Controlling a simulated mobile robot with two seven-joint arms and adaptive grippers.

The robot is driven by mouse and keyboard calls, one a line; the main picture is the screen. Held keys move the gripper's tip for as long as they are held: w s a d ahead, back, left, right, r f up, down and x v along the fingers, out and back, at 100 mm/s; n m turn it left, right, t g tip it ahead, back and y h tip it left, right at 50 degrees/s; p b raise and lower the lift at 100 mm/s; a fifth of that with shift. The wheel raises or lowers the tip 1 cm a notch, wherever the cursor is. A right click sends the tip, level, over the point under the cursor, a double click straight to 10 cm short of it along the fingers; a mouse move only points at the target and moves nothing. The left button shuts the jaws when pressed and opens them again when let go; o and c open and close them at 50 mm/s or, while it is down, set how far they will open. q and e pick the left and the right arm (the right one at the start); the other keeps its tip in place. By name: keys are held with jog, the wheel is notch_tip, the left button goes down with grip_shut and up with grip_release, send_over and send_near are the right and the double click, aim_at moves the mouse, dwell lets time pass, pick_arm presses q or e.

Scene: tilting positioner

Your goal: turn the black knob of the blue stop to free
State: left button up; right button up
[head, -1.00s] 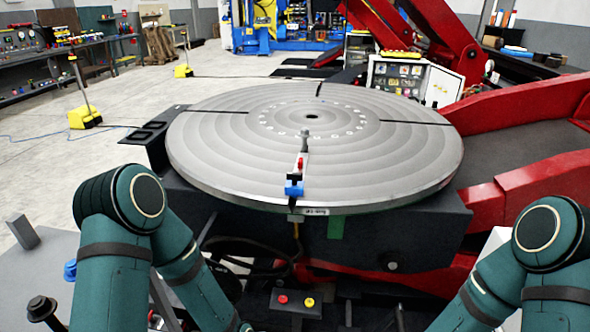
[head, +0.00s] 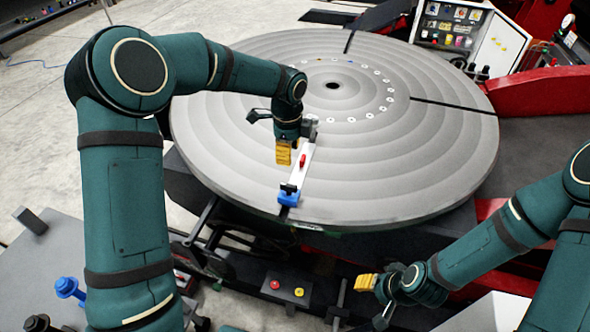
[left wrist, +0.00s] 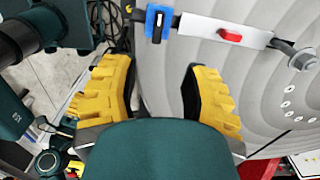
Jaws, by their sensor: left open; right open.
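The blue stop (head: 290,198) sits at the near rim of the grey round turntable, at the near end of a pale bar. Its black knob (head: 288,188) is on top; in the left wrist view the knob (left wrist: 157,26) shows as a dark piece across the blue block. I cannot read its setting. My left gripper (head: 283,152) is above the turntable beside the bar, farther from the rim than the stop. In the left wrist view its yellow fingers (left wrist: 158,82) are apart and empty, with the stop beyond them. My right gripper (head: 372,298) is open and empty, low in front of the turntable.
The pale bar (head: 301,168) carries a red piece (head: 302,160) and has a grey fitting at its far end. A box with red and yellow buttons (head: 286,290) stands below the rim. A grey bench with blue and black parts (head: 67,287) is at lower left.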

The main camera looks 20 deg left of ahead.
aim_at(289, 185)
pick_arm(q)
notch_tip(289, 185, down, 14)
jog(key=shift+s+r, duration=0.15)
dwell(0.3)
grip_shut()
